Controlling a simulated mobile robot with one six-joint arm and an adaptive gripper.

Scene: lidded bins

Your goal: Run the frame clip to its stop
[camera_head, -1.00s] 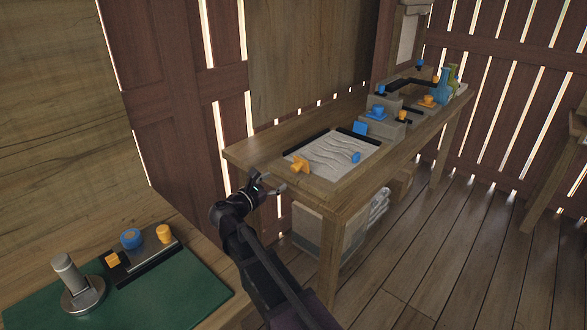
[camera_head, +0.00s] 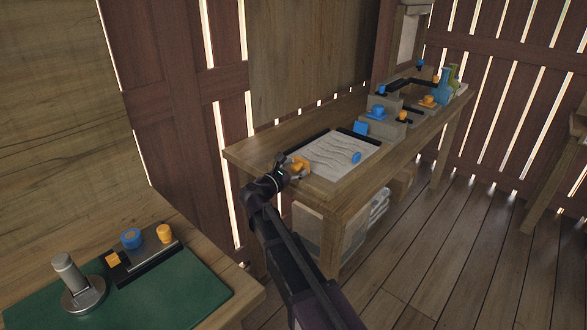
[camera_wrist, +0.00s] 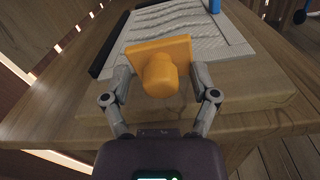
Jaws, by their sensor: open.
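The frame clip seems to be the orange piece with a round knob (camera_wrist: 160,75), on the near edge of the frame. It also shows in the head view (camera_head: 299,164), partly behind my gripper. The frame holds a pale panel with wavy lines (camera_head: 328,150) and lies on the wooden bench. My gripper (camera_wrist: 160,88) is open, with one finger on each side of the orange knob. I cannot tell whether the fingers touch it. A blue knob (camera_head: 356,157) sits at the panel's right side, and a blue block (camera_head: 360,128) stands at its far corner.
Dark rails (camera_wrist: 108,50) border the panel. Farther along the bench (camera_head: 245,152) stand grey blocks with blue and orange knobs (camera_head: 382,120) and bottles (camera_head: 445,84). At lower left, a green mat (camera_head: 190,290) holds a metal cylinder (camera_head: 75,280) and colored knobs.

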